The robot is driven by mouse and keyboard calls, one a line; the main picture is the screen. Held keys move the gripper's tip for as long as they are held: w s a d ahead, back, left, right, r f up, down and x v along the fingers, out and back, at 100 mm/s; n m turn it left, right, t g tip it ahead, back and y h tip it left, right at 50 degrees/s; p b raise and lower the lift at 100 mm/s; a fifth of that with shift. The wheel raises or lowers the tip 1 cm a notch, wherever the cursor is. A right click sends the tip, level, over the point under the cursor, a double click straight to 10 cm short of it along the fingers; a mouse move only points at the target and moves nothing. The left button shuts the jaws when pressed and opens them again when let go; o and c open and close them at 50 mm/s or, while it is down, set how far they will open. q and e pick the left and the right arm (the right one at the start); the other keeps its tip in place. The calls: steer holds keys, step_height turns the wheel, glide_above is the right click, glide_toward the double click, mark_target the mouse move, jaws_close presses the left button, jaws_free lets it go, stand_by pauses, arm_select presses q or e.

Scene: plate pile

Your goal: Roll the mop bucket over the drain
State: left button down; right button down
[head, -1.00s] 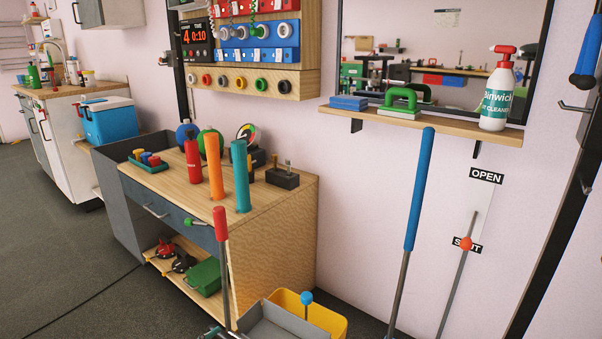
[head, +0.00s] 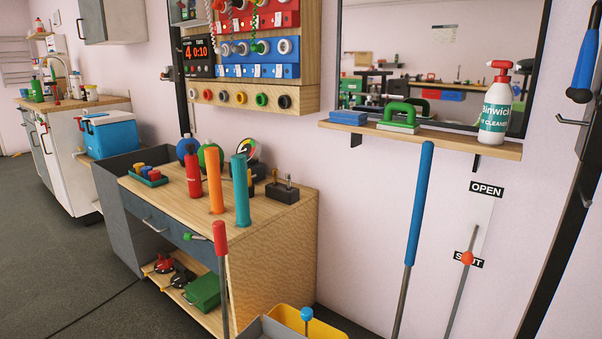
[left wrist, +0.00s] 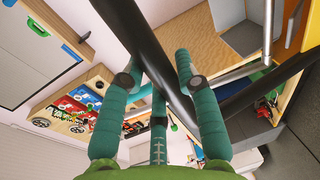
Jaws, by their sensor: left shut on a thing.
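The yellow mop bucket (head: 330,322) shows only its upper rim at the bottom of the head view. A grey tray-like part (head: 275,328) and a blue knob (head: 306,314) show at it. Its lower part is out of frame. In the left wrist view my left gripper (left wrist: 182,85) has teal fingers closed around a black bar (left wrist: 150,45). I cannot tell for certain whether this bar belongs to the bucket. A yellow-orange edge (left wrist: 304,28) shows at that view's upper right. My left gripper is not in the head view. My right gripper and the drain are not in view.
A wooden workbench (head: 275,250) stands left of the bucket, with a red-topped rod (head: 220,238) in front. A blue-handled pole (head: 420,200) and a lever with an orange knob (head: 467,258) stand by the right wall. Dark floor (head: 100,300) is clear at left.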

arm_select(q)
steer(key=shift+s+f, duration=0.3)
steer(key=shift+f, duration=0.2)
steer(key=shift+f+p+v, duration=0.2)
steer(key=shift+p+v, duration=0.4)
steer(key=shift+v, duration=0.3)
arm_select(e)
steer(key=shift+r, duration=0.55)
arm_select(q)
steer(key=shift+c, duration=0.2)
jaws_free()
steer(key=shift+f, duration=0.1)
steer(key=shift+w+r, duration=0.15)
steer(key=shift+r, duration=0.15)
steer(key=p+v, duration=0.6)
steer(key=v, duration=0.4)
steer(key=shift+r, duration=0.2)
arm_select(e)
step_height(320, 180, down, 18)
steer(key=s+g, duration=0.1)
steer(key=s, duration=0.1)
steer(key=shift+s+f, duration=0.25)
